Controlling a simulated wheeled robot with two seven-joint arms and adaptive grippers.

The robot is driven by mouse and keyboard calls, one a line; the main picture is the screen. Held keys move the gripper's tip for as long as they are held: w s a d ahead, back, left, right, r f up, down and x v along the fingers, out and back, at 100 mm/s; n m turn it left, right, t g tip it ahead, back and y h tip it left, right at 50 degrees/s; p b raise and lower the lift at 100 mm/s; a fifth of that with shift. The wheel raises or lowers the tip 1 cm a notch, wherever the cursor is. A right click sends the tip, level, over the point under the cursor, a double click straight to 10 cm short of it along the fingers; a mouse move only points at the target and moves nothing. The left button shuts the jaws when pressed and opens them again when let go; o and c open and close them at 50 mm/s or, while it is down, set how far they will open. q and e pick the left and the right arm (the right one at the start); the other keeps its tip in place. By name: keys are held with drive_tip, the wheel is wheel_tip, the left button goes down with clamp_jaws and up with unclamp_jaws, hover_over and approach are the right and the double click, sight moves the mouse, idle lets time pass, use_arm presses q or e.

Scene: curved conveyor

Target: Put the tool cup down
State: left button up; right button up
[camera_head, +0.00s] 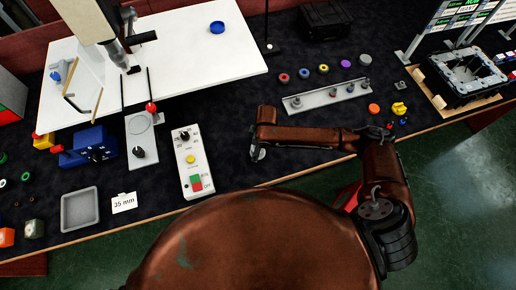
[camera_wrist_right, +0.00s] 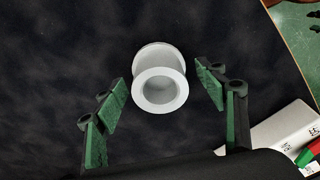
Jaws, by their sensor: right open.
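The tool cup (camera_wrist_right: 160,104) is a pale grey, round cup with a flanged rim. In the right wrist view its opening faces the camera, and dark mat lies around it. My right gripper (camera_wrist_right: 162,76) is open, with one green-padded finger on each side of the cup and a visible gap on both sides. In the head view my right arm reaches in from the right, and the cup shows as a small grey piece (camera_head: 258,155) at its end, mostly hidden. I cannot tell whether its base touches the mat. My left gripper is not in view.
A control box (camera_head: 192,163) with buttons stands left of the cup. A grey rail (camera_head: 325,96) and several coloured discs lie behind my right arm. A grey tray (camera_head: 80,210) and a "35 mm" card (camera_head: 124,203) are at the left. Dark mat is free around the cup.

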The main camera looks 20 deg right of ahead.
wheel_tip(320, 180, up, 12)
drive_tip(key=d+p, duration=0.1)
drive_tip(key=shift+s+p, duration=0.3)
drive_tip(key=shift+s, duration=0.05)
drive_tip(key=shift+d+f, duration=0.1)
